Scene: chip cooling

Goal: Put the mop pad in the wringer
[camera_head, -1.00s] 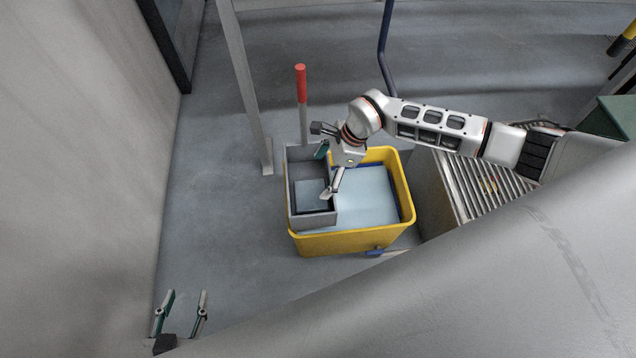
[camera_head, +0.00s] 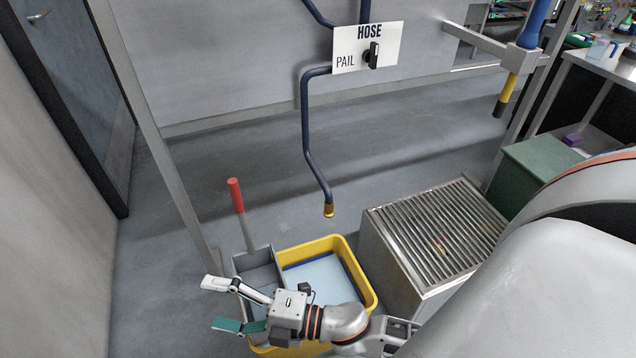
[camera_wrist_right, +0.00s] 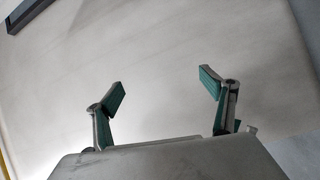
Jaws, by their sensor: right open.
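The grey wringer (camera_head: 258,268) is mounted on the left side of the yellow bucket (camera_head: 361,274), with a red-tipped handle (camera_head: 235,195) rising behind it. Pale blue water shows in the bucket. My right gripper (camera_head: 222,305) is open and empty, pointing left, in front of the wringer and covering its near part. I cannot make out the mop pad; the near inside of the wringer is hidden by my gripper. My left gripper is out of view.
A blue hose pipe (camera_head: 307,135) with a brass end hangs behind the bucket. A sign (camera_head: 368,47) reading HOSE and PAIL is above. A grated metal basin (camera_head: 432,236) stands to the right. Floor at left is clear.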

